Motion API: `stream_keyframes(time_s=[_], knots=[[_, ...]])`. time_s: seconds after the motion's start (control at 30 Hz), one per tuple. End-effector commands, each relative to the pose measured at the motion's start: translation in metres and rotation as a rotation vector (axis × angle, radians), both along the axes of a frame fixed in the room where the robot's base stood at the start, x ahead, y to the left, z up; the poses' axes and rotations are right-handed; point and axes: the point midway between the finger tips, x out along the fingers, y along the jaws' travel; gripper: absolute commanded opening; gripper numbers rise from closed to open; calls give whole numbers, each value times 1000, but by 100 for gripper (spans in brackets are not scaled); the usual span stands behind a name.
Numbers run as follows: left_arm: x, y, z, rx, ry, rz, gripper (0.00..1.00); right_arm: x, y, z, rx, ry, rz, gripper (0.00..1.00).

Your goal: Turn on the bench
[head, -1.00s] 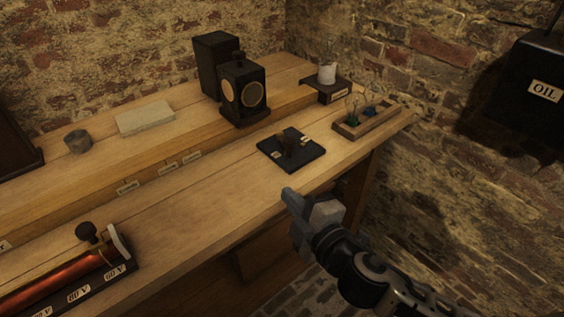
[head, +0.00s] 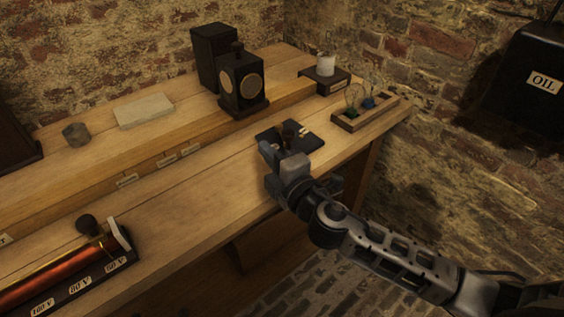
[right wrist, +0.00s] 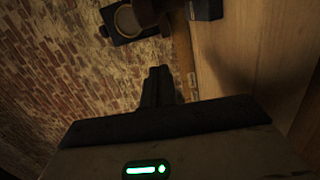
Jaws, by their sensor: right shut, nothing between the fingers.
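A small black switch base (head: 312,140) lies on the front part of the wooden bench (head: 190,205), with a dark upright part (head: 289,132) and small pale metal pieces on it. My right gripper (head: 268,152) is shut and empty. It is at the near left side of the switch base and hides part of it; I cannot tell whether it touches. My left gripper is not in view.
A black lamp-like box (head: 242,84) with round discs stands behind the switch. A copper coil (head: 55,272) lies front left. Bare wood lies between.

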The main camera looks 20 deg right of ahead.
Motion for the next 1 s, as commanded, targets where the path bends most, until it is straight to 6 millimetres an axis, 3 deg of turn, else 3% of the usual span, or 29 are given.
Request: stream_keyframes(time_s=[0.13,0.2,0.4,1.0], knots=[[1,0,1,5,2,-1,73,31,7,3,1,-2,-1,0],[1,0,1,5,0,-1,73,26,-9,-1,-6,2,-2,0],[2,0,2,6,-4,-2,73,22,-29,-2,-1,1,-1,0],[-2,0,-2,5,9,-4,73,23,-31,-2,1,0,27,0]])
